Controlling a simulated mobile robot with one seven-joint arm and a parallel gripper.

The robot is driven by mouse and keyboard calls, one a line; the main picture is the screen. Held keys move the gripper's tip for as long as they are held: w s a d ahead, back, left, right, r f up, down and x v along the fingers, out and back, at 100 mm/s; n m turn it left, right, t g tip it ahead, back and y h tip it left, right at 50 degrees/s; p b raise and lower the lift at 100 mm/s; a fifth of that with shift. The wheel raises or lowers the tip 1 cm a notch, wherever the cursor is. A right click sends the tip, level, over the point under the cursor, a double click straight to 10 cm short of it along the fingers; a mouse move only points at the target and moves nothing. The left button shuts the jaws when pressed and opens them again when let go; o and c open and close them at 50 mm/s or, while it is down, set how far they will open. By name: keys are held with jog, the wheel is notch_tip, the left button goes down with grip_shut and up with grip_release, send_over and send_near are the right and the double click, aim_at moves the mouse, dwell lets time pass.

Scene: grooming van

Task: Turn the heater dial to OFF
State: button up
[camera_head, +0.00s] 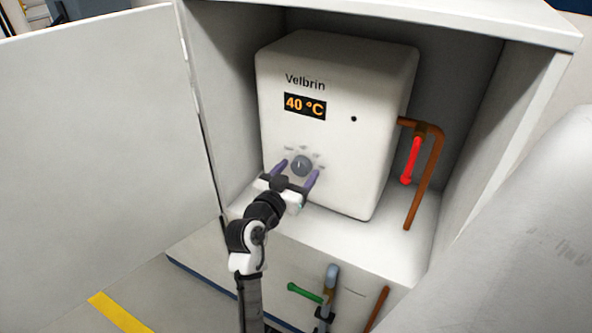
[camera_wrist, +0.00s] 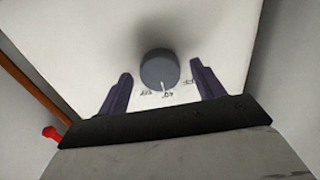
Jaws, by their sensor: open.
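The heater (camera_head: 340,110) is a white box marked Velbrin, standing inside an open cabinet. Its display (camera_head: 305,106) reads 40 °C. The grey round dial (camera_head: 302,166) sits low on the heater's front, with small marks around it too small to read. My gripper (camera_head: 296,172) is open just in front of the dial, with one purple finger to each side. In the wrist view the dial (camera_wrist: 159,69) lies a little beyond and between the fingertips (camera_wrist: 161,68), apart from both. Its white pointer line is toward the printed marks nearest the gripper; the wrist view is turned over.
The open cabinet door (camera_head: 100,130) stands to the left. A copper pipe (camera_head: 436,165) and a red lever (camera_head: 411,160) are right of the heater. A green-handled valve (camera_head: 305,293) is below. The cabinet's right wall (camera_head: 490,150) bounds the space.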

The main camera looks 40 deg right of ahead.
jog(key=c, duration=1)
jog(key=shift+n, duration=0.3)
jog(key=n+p, duration=0.2)
jog(key=n, duration=0.3)
jog(key=shift+r+p, duration=0.1)
jog(key=shift+p, duration=0.3)
jog(key=shift+n+p, duration=1.1)
jog(key=shift+n, duration=1.1)
jog(key=o, duration=1)
